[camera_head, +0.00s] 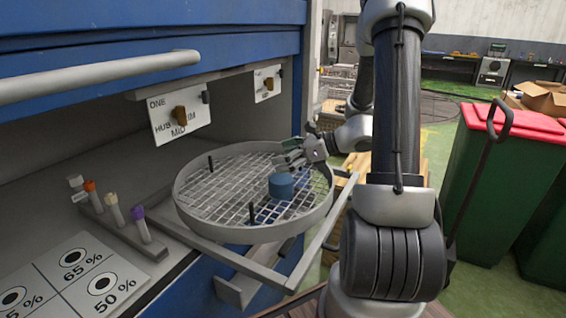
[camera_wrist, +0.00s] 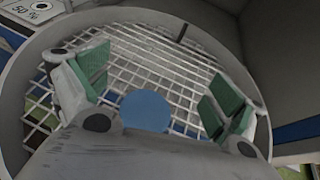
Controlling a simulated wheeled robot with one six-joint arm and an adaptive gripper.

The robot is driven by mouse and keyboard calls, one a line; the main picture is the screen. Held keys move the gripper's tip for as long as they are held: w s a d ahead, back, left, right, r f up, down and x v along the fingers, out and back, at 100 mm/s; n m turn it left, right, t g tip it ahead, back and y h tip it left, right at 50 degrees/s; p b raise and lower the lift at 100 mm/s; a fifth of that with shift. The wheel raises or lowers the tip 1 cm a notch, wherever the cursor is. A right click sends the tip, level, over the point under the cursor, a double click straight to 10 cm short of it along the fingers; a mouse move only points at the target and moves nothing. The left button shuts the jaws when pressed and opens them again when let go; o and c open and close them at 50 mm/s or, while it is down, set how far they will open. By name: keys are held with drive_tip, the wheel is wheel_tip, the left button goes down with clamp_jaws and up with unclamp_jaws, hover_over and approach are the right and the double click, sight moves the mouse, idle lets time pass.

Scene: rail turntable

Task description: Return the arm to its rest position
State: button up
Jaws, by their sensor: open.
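My gripper (camera_head: 290,154) hangs over the right rear part of the round mesh turntable (camera_head: 190,215). In the wrist view my gripper (camera_wrist: 155,98) has its two green-padded fingers spread wide apart, with nothing between the pads that I can see it holding. A blue cylinder (camera_head: 281,187) stands upright on the mesh, just below and in front of the gripper in the head view. In the wrist view the blue cylinder (camera_wrist: 145,111) shows as a round top between the fingers, partly hidden by the gripper body. I cannot tell the exact gap between them.
The turntable sits on a grey rail frame (camera_head: 240,267) jutting from a blue cabinet (camera_head: 230,48). Dark pegs stand on the mesh. A rack of capped vials (camera_head: 115,210) and a percentage card (camera_head: 75,275) lie left. Green bins with red lids (camera_head: 505,170) stand right.

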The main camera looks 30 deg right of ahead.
idle(0.4)
drive_tip(key=s+f+n+g, duration=0.1)
drive_tip(key=s, duration=0.1)
drive_tip(key=s+f+n+g, duration=0.1)
drive_tip(key=s+n, duration=0.1)
drive_tip(key=s+f+n+g, duration=0.1)
drive_tip(key=s+n, duration=0.1)
drive_tip(key=s, duration=0.1)
drive_tip(key=shift+a+f, duration=0.1)
drive_tip(key=shift+f, duration=0.2)
drive_tip(key=s+d+r+n+g+h, duration=0.25)
drive_tip(key=s+r+n+h, duration=0.2)
drive_tip(key=s+n, duration=0.4)
drive_tip(key=s+d+r+n+g+h, duration=0.1)
drive_tip(key=s+r+n+g+h, duration=0.3)
drive_tip(key=s+n, duration=0.45)
drive_tip(key=s+a+r+n+t+h, duration=0.1)
drive_tip(key=a+r+n+t, duration=0.2)
drive_tip(key=r, duration=0.5)
drive_tip(key=shift+s+a+r+n+t, duration=0.15)
drive_tip(key=shift+r+n+t, duration=0.15)
drive_tip(key=shift+n+t, duration=0.55)
drive_tip(key=shift+h, duration=0.25)
